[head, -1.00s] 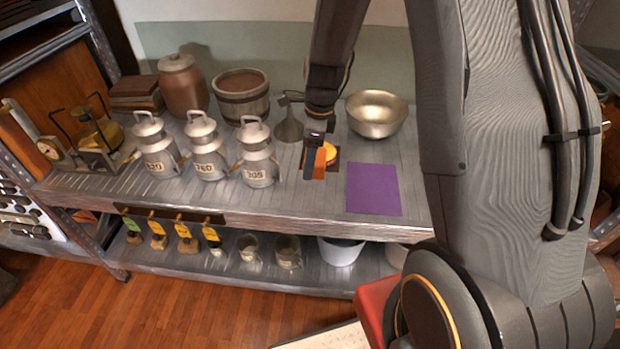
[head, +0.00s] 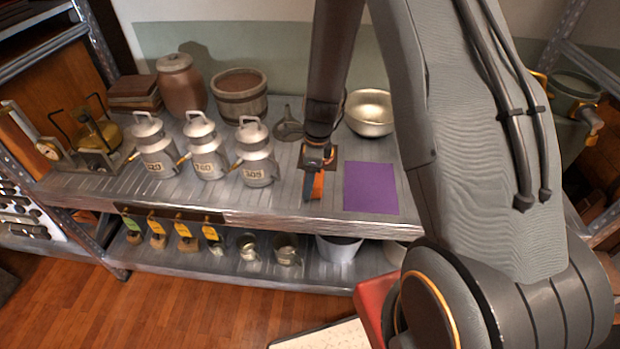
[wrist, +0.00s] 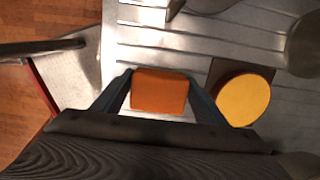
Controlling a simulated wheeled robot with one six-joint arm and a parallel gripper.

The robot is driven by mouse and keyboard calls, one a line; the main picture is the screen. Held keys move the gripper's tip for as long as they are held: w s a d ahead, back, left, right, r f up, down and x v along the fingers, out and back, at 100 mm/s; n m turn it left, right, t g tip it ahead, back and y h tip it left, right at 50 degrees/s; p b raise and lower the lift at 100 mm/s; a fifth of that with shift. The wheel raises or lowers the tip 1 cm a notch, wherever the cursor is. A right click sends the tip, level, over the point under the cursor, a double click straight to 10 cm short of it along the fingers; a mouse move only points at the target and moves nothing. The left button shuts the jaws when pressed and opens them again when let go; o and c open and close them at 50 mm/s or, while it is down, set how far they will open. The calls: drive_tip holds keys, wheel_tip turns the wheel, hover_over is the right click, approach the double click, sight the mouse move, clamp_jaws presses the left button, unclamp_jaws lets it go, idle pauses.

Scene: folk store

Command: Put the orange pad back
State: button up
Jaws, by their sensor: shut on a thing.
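The orange pad (wrist: 160,92) is a small block between my gripper's two fingers in the wrist view. My gripper (head: 314,184) is shut on it, near the front edge of the upper shelf (head: 270,210). In the head view the pad (head: 318,186) shows as a small orange patch beside a dark finger. I cannot tell whether it touches the shelf. A yellow round piece (wrist: 245,99) lies on a brown square (wrist: 223,70), right of the pad in the wrist view and apart from it. My gripper hides the yellow piece in the head view.
A purple mat (head: 370,188) lies bare to the right of my gripper. A brass bowl (head: 369,112) and a grey funnel (head: 289,128) stand behind. Several metal milk cans, including the nearest (head: 257,165), stand left. A lower shelf holds mugs and a white pot (head: 338,249).

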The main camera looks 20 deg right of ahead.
drive_tip(key=shift+f, duration=0.15)
drive_tip(key=o, duration=1)
wheel_tip(320, 180, up, 12)
drive_tip(key=d+b, duration=0.1)
drive_tip(key=b, duration=0.1)
drive_tip(key=shift+s+d+r+n+h, duration=0.15)
drive_tip(key=shift+s+r+n, duration=1)
drive_tip(key=shift+s+n, duration=2.2)
drive_tip(key=shift+s+a+r+n+h, duration=0.2)
drive_tip(key=shift+s+r+n, duration=0.9)
drive_tip(key=shift+s+n, duration=2.25)
drive_tip(key=shift+s+d+r+n+h, duration=0.2)
drive_tip(key=shift+s+r+n, duration=1.4)
drive_tip(key=shift+n, duration=3)
drive_tip(key=shift+s+f, duration=0.45)
